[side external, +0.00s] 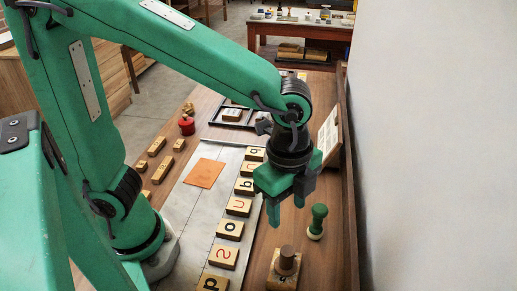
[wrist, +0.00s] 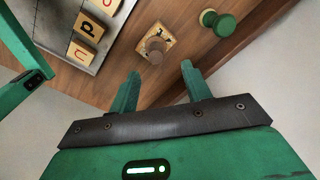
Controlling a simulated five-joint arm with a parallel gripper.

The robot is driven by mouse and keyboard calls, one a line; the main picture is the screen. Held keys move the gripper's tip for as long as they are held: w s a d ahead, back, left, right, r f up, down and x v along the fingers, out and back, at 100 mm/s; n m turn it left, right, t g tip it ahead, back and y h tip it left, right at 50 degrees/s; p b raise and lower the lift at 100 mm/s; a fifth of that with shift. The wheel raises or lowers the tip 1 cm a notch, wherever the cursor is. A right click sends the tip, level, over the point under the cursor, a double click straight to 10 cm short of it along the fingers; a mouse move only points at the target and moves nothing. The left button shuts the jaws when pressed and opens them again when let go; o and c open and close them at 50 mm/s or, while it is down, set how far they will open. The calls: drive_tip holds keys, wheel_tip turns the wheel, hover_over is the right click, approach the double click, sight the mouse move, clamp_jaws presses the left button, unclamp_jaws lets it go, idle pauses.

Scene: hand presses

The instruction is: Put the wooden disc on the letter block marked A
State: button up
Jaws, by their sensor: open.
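A brown round wooden piece (side external: 288,262) stands upright on a pale wooden block (side external: 281,282) at the front right. Both also show in the wrist view, the round piece (wrist: 156,48) on the block (wrist: 146,31), ahead of my fingertips. The block's dark marking is too unclear to read. My gripper (side external: 286,207) is open and empty above the table, apart from the round piece; its fingers (wrist: 160,70) also show in the wrist view. A column of letter blocks (side external: 238,206) lies along the grey metal plate. I cannot make out an A on any of them.
A green knobbed piece (side external: 317,221) stands to the right of my gripper, near the raised table edge (side external: 349,190). An orange square (side external: 204,173) lies on the plate (side external: 188,208). A red pot (side external: 187,125), loose blocks (side external: 162,169) and a dark tray (side external: 233,116) lie farther back.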

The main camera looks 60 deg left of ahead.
drive_tip(key=s+a+r+n+t, duration=0.1)
drive_tip(key=a+r+n+t, duration=0.1)
drive_tip(key=a+n, duration=0.6)
drive_tip(key=s+a+r+n+t, duration=0.2)
drive_tip(key=a+n, duration=0.6)
drive_tip(key=a, duration=0.4)
wheel_tip(320, 180, up, 2)
drive_tip(key=shift+r+n+t, duration=0.15)
drive_tip(key=shift+n+t, duration=0.15)
drive_tip(key=shift+t, duration=0.3)
